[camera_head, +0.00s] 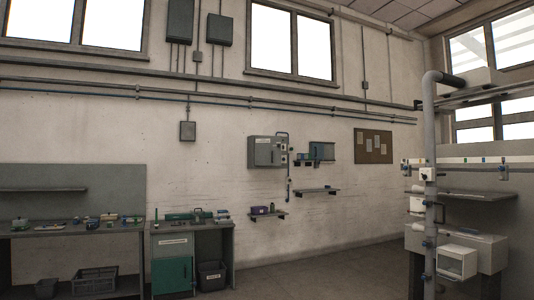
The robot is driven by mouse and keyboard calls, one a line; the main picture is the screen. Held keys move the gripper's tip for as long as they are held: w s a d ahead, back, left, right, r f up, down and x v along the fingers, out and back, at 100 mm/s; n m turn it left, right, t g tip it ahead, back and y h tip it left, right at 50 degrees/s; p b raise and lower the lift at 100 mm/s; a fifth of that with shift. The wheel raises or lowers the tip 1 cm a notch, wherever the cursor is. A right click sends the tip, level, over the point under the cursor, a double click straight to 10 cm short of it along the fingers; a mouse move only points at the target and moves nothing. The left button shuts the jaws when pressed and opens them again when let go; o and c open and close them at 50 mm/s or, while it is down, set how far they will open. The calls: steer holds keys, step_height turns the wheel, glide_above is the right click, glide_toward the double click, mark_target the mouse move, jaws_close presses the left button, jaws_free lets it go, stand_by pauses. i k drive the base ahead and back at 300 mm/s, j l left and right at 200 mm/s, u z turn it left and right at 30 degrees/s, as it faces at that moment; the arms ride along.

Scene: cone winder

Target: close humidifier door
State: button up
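No label that I can read names the humidifier. A grey wall box (264,151) with a front panel and a light label hangs at the middle of the back wall, beside a blue pipe (289,165). A white box (457,262) with a framed front sits low at the right, near the vertical grey pipe. I cannot tell which of these is the humidifier, or whether a humidifier door stands open. My gripper and arm are not in view.
A workbench (70,230) with small tools stands at the left, bins (95,281) below it. A cabinet with a green door (172,274) stands beside it. A thick grey pipe (430,190) rises at the right. The floor (330,272) in the middle is clear.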

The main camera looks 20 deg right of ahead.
mark_target(266, 152)
steer(key=i+z, duration=0.1)
steer(key=z, duration=0.45)
steer(key=i, duration=7.15)
steer(key=i+l+u, duration=0.1)
steer(key=i, duration=0.55)
steer(key=i+l, duration=0.1)
steer(key=i, duration=0.5)
steer(key=i+l+u, duration=0.1)
steer(key=i, duration=0.55)
